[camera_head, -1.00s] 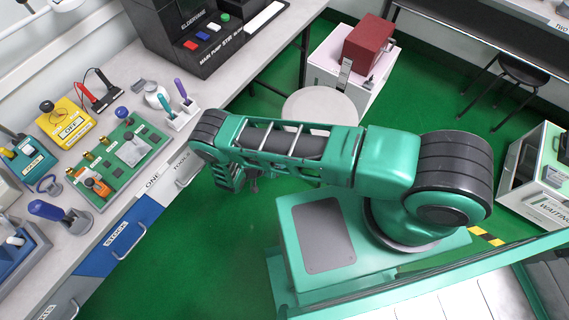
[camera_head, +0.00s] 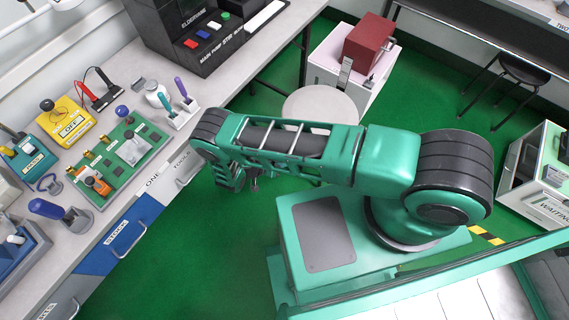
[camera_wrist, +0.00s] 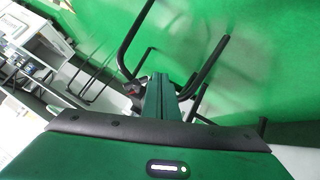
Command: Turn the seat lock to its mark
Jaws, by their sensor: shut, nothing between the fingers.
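I cannot tell which part is the seat lock, and I see no mark for it. A green board (camera_head: 137,163) lies on the left bench and carries an orange block (camera_head: 97,186), small brass parts and a grey block (camera_head: 131,151). My gripper (camera_wrist: 158,92) is shut and empty in the wrist view. It points over the green floor, toward black tubular legs. In the head view my arm's far end hangs low beside the bench, to the right of the board and apart from it; the fingertips are not clear there.
A yellow tester (camera_head: 69,123), a teal tester (camera_head: 27,158) and a white holder with screwdrivers (camera_head: 182,116) stand around the board. The bench edge has drawers (camera_head: 119,236) below it. A round stool (camera_head: 320,104) and a white cabinet with a red box (camera_head: 368,43) stand beyond my arm.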

